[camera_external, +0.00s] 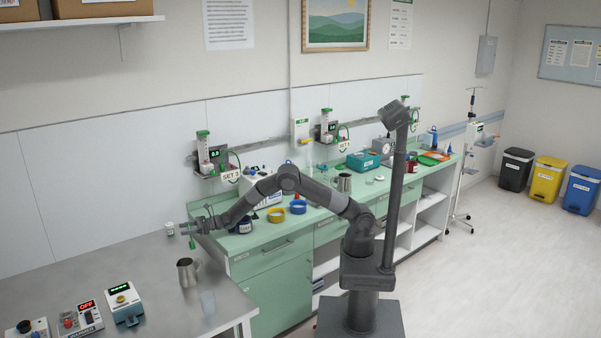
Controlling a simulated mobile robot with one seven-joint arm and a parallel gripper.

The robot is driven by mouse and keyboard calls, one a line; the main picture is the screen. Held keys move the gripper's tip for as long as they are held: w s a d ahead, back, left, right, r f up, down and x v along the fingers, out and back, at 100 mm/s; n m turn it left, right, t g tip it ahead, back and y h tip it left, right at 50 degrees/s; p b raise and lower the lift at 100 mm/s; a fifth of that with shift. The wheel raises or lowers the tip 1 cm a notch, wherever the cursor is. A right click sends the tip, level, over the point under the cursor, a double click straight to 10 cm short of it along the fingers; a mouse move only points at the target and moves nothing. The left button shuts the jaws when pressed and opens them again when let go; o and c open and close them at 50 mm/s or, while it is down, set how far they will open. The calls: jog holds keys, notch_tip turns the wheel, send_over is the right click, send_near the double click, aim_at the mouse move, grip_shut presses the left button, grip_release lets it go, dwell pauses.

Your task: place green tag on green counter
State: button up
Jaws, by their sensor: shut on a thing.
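My gripper (188,229) is at the end of my arm, stretched to the left. It is shut on a small green tag (192,243) that hangs below the fingers. The tag is held in the air near the back of the grey metal table, left of the green counter (258,246). The green counter runs along the wall from the middle to the right, with green drawers below. Finger detail is too small to make out.
On the counter near my arm stand a dark blue jar (242,224), a yellow ring (276,214), a blue ring (298,206) and a metal jug (344,183). The grey table (165,290) bears another metal jug (187,272), a clear cup (208,301) and several control boxes.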

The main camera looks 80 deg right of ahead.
jog(key=shift+w+a+f, duration=0.15)
jog(key=shift+a+f, duration=0.3)
jog(key=shift+f, duration=0.4)
jog(key=shift+w+a+f, duration=0.15)
jog(key=shift+a+f, duration=0.25)
jog(key=shift+f, duration=0.5)
jog(key=shift+w+a+f, duration=0.15)
jog(key=shift+a+f, duration=0.3)
jog(key=shift+f, duration=0.4)
jog(key=shift+f, duration=0.15)
jog(key=o, duration=1.3)
jog(key=shift+s+d, duration=0.1)
